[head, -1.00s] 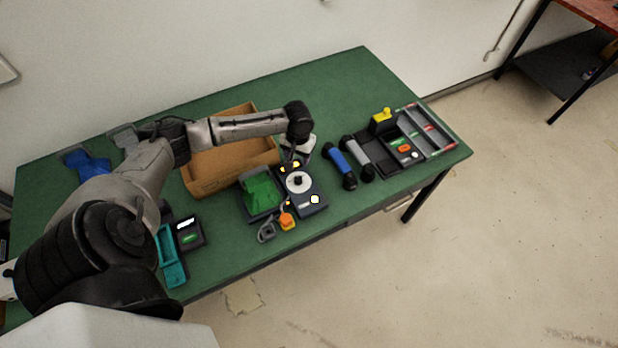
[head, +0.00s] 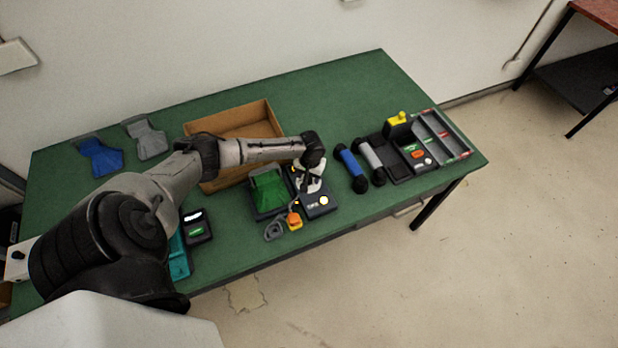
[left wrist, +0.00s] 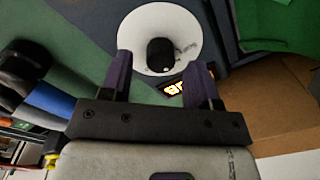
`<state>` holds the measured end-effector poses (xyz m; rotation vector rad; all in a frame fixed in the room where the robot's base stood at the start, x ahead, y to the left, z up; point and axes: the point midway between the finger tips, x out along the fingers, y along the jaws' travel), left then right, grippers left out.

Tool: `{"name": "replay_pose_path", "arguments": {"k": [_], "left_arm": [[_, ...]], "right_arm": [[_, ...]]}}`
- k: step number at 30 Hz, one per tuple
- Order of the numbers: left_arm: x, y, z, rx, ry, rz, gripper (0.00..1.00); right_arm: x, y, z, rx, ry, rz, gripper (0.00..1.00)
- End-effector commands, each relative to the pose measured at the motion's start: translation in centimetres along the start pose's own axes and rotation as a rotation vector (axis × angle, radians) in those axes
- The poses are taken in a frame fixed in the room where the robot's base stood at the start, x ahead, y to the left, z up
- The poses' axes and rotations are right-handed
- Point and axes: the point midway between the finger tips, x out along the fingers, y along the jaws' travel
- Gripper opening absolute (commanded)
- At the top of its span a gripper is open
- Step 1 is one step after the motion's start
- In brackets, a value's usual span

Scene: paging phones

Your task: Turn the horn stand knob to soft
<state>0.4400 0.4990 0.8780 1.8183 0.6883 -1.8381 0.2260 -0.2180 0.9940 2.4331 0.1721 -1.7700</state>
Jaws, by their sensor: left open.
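The horn stand (head: 318,205) is a dark blue-grey box with a white round dial and a lit button, near the table's front edge. In the left wrist view its black knob (left wrist: 161,54) stands at the middle of the white dial (left wrist: 132,40). A lit orange label shows beside the dial. My left gripper (left wrist: 160,62) is open, with its two dark fingers reaching over the dial, one on each side of the knob; I cannot tell whether they touch it. In the head view my left gripper (head: 308,178) hangs over the dial and hides the knob. My right gripper is not in view.
Blue (head: 350,165) and grey (head: 370,160) handsets lie to the right. A cardboard box (head: 236,124) sits behind.

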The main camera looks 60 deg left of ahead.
Motion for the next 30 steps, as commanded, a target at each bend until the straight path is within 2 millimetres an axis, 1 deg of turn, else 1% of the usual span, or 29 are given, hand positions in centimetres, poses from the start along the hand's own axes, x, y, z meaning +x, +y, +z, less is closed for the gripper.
{"name": "replay_pose_path", "arguments": {"k": [1, 6, 17, 30], "left_arm": [[0.5, 0.1, 0.0, -0.001, -0.001, 0.000, 0.56], [1.4, 0.0, 0.0, 0.000, 0.000, 0.000, 0.56], [1.6, 0.0, 0.0, 0.001, 0.001, 0.000, 0.56], [1.6, 0.0, 0.0, 0.001, 0.000, 0.000, 0.14]], "right_arm": [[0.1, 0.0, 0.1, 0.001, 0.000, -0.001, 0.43], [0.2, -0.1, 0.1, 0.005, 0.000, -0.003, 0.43], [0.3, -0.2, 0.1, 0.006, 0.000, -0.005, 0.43], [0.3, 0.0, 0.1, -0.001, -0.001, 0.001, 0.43]]}}
